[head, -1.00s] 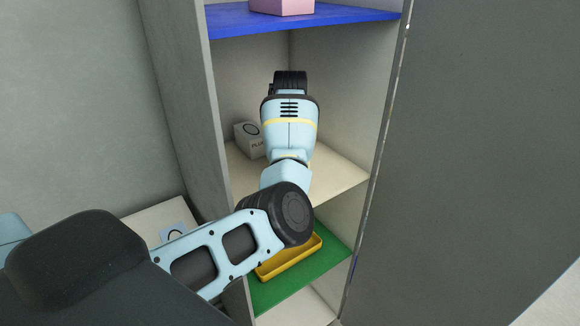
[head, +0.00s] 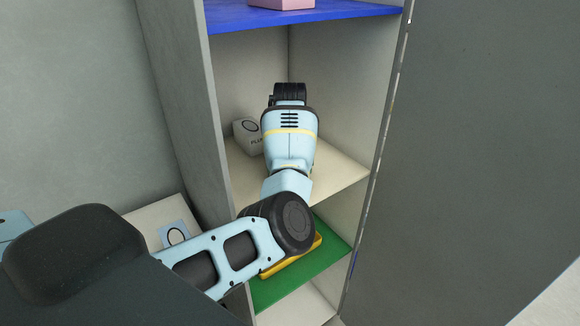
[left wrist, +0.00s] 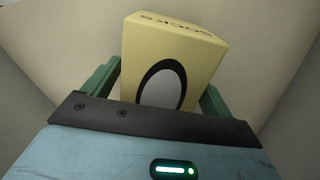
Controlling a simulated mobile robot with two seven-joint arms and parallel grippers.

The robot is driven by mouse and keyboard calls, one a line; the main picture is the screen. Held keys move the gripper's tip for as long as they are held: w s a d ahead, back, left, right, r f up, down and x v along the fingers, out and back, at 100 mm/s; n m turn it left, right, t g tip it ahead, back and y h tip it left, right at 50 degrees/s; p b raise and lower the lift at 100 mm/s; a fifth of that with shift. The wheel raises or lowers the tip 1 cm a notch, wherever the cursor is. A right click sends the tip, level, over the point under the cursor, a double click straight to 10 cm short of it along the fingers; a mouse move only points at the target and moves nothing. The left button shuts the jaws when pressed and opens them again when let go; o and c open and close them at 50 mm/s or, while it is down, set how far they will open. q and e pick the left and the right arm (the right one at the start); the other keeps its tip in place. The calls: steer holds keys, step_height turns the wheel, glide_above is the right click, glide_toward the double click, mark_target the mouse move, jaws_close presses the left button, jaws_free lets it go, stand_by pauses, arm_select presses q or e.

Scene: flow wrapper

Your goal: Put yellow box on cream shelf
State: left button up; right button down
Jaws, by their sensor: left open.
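The yellow box (left wrist: 185,55), with a black ring and dark lettering, shows in the left wrist view between the green fingers of my left gripper (left wrist: 158,92). The fingers are apart, and a gap shows on the right side of the box. In the head view my left arm reaches into the compartment of the cream shelf (head: 340,172). There the arm hides the yellow box and the fingers. I cannot tell whether the box's underside rests on the shelf. My right gripper is not in view.
A white box (head: 247,136) stands on the cream shelf, left of my arm. Above is a blue shelf (head: 330,15) with a pink box (head: 282,4). The cream shelf's right side looks clear.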

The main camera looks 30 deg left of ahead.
arm_select(q)
steer(key=shift+r, duration=0.15)
step_height(320, 180, up, 12)
steer(key=shift+r, duration=0.1)
stand_by(0.4)
stand_by(0.3)
